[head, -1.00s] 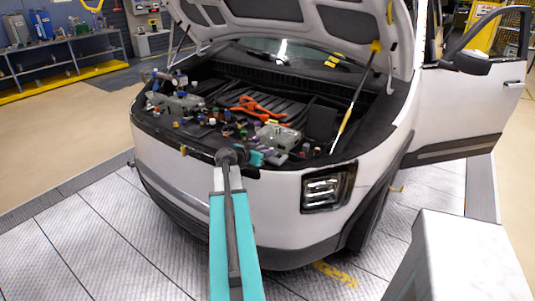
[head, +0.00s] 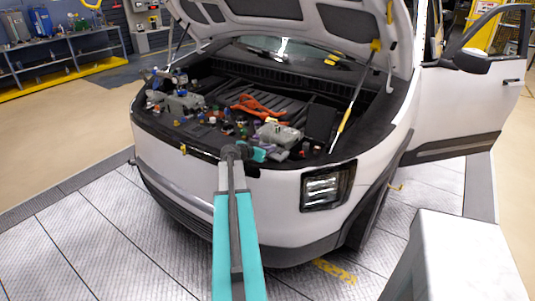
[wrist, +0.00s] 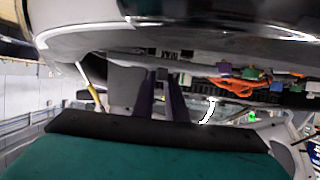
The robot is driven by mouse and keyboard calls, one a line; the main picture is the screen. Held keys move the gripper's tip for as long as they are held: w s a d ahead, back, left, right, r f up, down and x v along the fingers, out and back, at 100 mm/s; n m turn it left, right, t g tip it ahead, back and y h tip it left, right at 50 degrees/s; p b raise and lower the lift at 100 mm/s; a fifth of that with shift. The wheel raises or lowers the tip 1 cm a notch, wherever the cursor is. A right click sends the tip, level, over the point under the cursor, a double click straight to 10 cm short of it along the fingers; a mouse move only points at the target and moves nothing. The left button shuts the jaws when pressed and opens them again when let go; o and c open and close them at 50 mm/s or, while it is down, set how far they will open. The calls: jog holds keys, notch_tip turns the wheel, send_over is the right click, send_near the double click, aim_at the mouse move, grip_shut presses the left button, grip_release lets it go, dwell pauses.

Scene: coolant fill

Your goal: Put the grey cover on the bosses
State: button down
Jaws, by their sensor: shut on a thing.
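My gripper (head: 259,153) is over the front edge of the open engine bay, at the right end of the row of small parts. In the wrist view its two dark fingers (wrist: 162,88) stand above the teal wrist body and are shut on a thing. A plain grey panel (wrist: 124,90) shows right beside the fingers and looks like the grey cover; its outline is partly hidden by the wrist body. A light grey block (head: 278,134) shows just beyond the gripper in the head view. The bosses are too small to make out.
The raised hood (head: 285,15) and yellow-tipped prop rod (head: 355,100) frame the bay. Orange cables (head: 258,106), another grey block (head: 184,102) and several small coloured caps fill it. The white bumper (head: 240,195) lies below my arm. A pale box (head: 455,255) stands at lower right.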

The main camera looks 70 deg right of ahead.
jog(key=shift+f+p, duration=0.45)
jog(key=shift+f, duration=0.95)
jog(key=shift+f, duration=0.1)
jog(key=c, duration=1.8)
grip_release()
jog(key=shift+o, duration=0.2)
jog(key=b+v, duration=0.3)
jog(key=v, duration=0.9)
